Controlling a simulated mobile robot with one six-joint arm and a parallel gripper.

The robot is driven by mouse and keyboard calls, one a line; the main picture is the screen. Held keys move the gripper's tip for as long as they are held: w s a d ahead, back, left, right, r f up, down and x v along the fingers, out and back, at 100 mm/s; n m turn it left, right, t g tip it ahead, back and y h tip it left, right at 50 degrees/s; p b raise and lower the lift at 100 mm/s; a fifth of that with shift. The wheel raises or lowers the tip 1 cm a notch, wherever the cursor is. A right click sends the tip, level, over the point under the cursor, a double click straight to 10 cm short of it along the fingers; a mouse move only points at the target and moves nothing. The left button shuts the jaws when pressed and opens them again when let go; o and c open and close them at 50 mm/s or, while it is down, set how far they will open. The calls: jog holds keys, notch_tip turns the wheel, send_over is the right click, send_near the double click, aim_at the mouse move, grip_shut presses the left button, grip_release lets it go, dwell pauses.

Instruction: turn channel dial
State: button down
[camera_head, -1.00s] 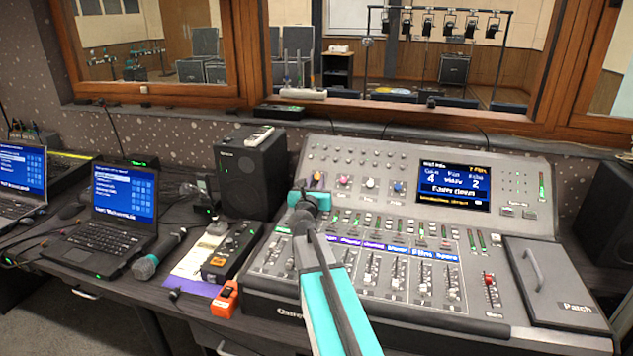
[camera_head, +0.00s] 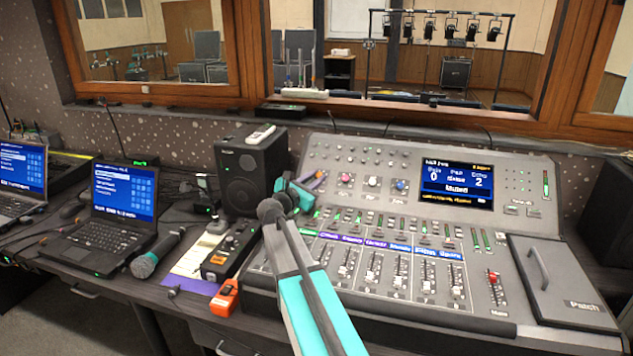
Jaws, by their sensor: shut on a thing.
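A row of coloured dials runs along the grey mixing console (camera_head: 520,225): a pink one (camera_head: 346,179), a white one (camera_head: 372,182) and a blue one (camera_head: 401,185).
Several faders, with a red one (camera_head: 493,278) at right, lie below the dials. A black speaker (camera_head: 248,175) stands close behind and left of my gripper. A small black box (camera_head: 230,250), an orange device (camera_head: 225,298), a microphone (camera_head: 155,253) and a laptop (camera_head: 120,215) are left.

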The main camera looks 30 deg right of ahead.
jog(key=shift+w+a+m+g+h, duration=0.1)
jog(key=shift+w+m+g+h, duration=0.05)
jog(key=shift+m+g, duration=0.65)
jog(key=shift+w+a+m+g+h, duration=0.15)
jog(key=shift+m+g, duration=0.45)
jog(key=shift+m, duration=0.3)
jog(key=shift+s+m, duration=0.1)
jog(key=shift+m, duration=0.2)
jog(key=shift+d, duration=0.1)
jog(key=c, duration=1.6)
grip_release()
jog(key=v, duration=1.3)
jog(key=shift+a, duration=0.4)
